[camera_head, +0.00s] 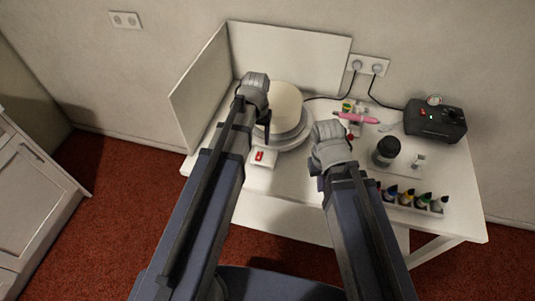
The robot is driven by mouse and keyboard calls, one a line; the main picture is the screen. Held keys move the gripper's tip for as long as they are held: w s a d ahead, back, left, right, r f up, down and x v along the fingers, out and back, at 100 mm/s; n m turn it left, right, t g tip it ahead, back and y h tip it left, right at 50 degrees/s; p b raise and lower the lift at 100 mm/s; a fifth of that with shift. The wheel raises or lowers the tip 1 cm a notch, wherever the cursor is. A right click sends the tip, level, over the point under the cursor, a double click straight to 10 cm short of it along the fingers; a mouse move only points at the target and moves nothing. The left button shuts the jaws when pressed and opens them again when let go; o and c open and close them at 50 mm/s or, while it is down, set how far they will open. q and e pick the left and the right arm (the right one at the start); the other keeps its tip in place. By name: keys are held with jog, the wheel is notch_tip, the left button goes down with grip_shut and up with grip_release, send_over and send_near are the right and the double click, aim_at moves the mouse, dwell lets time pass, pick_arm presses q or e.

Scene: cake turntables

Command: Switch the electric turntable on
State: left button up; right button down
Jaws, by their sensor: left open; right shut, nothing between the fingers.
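The electric turntable (303,141) stands at the left of the white table, a pale round plate with a cream cake (287,100) on it. A small white box with a red switch (259,156) sits at its front left; which way the switch is set is too small to tell. My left gripper (266,122) is over the turntable's left side, beside the cake and behind the switch in the picture. It is open, and my wrist partly hides its fingers. My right gripper (330,140) is right of the turntable, shut and empty, its fingertips mostly hidden.
White panels (290,55) stand behind and left of the turntable. A pink tool (356,117), a dark jar (386,151), a black machine (436,120) and a rack of several colour bottles (411,198) occupy the right side. A wall socket (367,65) has cables. The front middle table is clear.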

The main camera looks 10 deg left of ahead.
aim_at(259, 156)
pick_arm(q)
jog(key=shift+f, duration=0.1)
jog(key=shift+d+f, duration=0.1)
notch_tip(259, 156, down, 8)
jog(key=b, duration=0.8)
jog(key=shift+r, duration=0.2)
